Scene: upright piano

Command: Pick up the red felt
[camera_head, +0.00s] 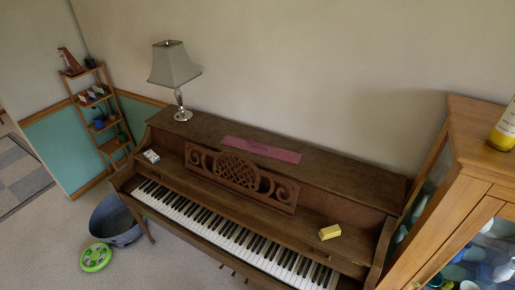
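The red felt (262,149) is a flat dark pink-red strip lying on top of the brown upright piano (335,183), to the right of the lamp. Nothing covers it and nothing is touching it from above. Neither of my grippers shows in the head view.
A lamp (174,66) stands on the piano's left end. A yellow block (329,232) and a small white box (151,156) lie on the lower ledge. A wooden cabinet (466,150) stands close on the right. A grey tub (117,221) and green disc (96,257) are on the floor.

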